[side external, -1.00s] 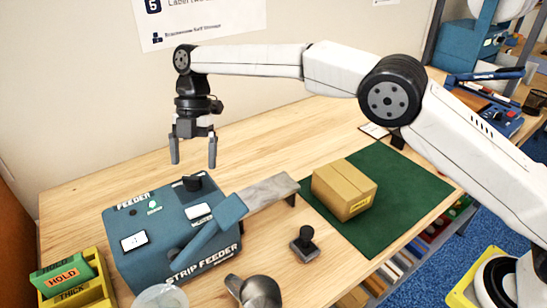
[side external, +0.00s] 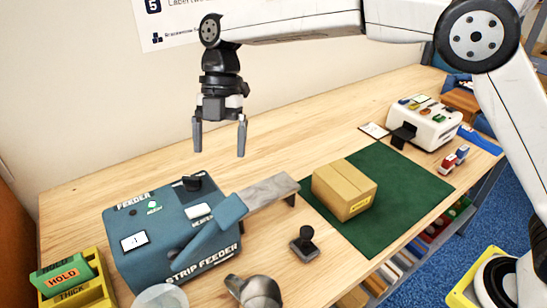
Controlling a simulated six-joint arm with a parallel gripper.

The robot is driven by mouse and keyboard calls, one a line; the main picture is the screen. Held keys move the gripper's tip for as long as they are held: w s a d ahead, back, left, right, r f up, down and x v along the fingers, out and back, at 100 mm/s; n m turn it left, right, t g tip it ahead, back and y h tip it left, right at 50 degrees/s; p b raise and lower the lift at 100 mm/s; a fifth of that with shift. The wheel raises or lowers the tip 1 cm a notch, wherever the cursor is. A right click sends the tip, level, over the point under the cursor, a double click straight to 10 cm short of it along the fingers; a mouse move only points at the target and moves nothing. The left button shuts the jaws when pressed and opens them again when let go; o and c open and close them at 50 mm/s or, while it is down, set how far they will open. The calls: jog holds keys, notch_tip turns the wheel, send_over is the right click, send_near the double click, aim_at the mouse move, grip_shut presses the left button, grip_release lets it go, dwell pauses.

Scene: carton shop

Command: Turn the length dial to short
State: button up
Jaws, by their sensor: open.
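The strip feeder (side external: 165,240) is a blue-grey box at the front left of the bench. A black knob (side external: 192,183), which looks like its dial, sits on the top at the back right corner. Its setting is too small to read. A small green light (side external: 153,205) and white labels are on the same top face. My gripper (side external: 219,152) hangs pointing down, open and empty, above and to the right of the knob, apart from it.
A lever arm (side external: 225,215) and a grey metal chute (side external: 268,191) extend right from the feeder. A carton (side external: 344,190) rests on a green mat (side external: 400,180). A black stamp (side external: 304,240), a yellow holder (side external: 85,295) and a white device (side external: 425,120) also stand there.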

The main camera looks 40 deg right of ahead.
jog(key=shift+s+d+r, duration=0.35)
jog(key=shift+s, duration=0.4)
jog(key=shift+s+d+r, duration=0.4)
jog(key=shift+s, duration=0.4)
jog(key=shift+s+d+r, duration=0.35)
jog(key=shift+s, duration=0.4)
jog(key=s+d+f+m+t+h, duration=0.1)
jog(key=s+d+f+m, duration=0.3)
jog(key=d+m, duration=0.4)
jog(key=s+d+f+m+t+h, duration=0.1)
jog(key=s+d+f+m+t, duration=0.2)
jog(key=d+f+m, duration=0.4)
jog(key=s+d+f+m+t+h, duration=0.1)
jog(key=s+d+f+m, duration=0.4)
jog(key=d+m, duration=0.5)
jog(key=shift+s+d+f+m+t, duration=0.2)
jog(key=shift+s+m+t, duration=0.25)
jog(key=shift+m, duration=0.65)
